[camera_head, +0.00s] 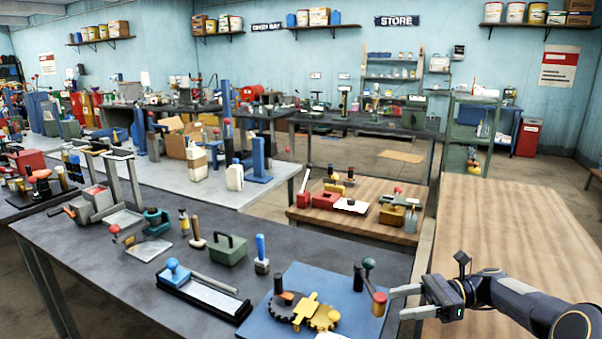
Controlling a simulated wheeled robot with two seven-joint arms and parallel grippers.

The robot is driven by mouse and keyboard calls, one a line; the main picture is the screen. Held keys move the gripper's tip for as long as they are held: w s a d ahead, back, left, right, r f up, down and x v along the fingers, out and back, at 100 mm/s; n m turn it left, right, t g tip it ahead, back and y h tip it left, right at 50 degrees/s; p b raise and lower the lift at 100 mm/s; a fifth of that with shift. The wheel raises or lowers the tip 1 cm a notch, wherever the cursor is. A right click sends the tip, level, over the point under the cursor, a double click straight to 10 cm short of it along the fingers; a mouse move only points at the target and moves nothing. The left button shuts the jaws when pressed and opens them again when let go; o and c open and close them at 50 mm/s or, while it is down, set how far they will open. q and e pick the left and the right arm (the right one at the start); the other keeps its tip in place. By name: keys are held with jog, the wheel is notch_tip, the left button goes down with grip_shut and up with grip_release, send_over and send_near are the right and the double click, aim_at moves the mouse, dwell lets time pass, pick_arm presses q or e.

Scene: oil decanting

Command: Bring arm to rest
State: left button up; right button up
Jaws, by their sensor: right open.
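My right gripper (399,303) comes in from the lower right. Its two pale fingers are apart with nothing between them. It points left, just beside a crank lever (376,287) with a round dark green knob, on a blue board (268,317). I cannot tell whether a finger touches the lever. My left gripper is not in view. A white jug (235,178) and a cream bottle with a dark band (197,164) stand upright on the pale bench behind.
The dark bench (150,268) holds a green toolbox (228,249), a black tray (203,294) and yellow gears (322,316) on the blue board. The wooden table (510,230) at right is mostly bare. A smaller wooden table (375,226) holds red blocks.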

jog(key=s+a+r+n+t+h, duration=0.1)
jog(key=s+a+r+n+h, duration=0.2)
jog(key=s, duration=0.5)
jog(key=s+a+r+n+t+h, duration=0.1)
jog(key=s+r+n+h, duration=0.3)
jog(key=s, duration=0.4)
jog(key=s+f+n+t+h, duration=0.2)
jog(key=s+f+n+h, duration=0.1)
jog(key=s, duration=0.4)
jog(key=s+d+f+n+t+h, duration=0.1)
jog(key=s+f+n+t+h, duration=0.2)
jog(key=s+f+n, duration=0.2)
jog(key=s+n, duration=0.2)
jog(key=s, duration=0.1)
jog(key=shift+d+f, duration=0.15)
jog(key=shift+d, duration=0.15)
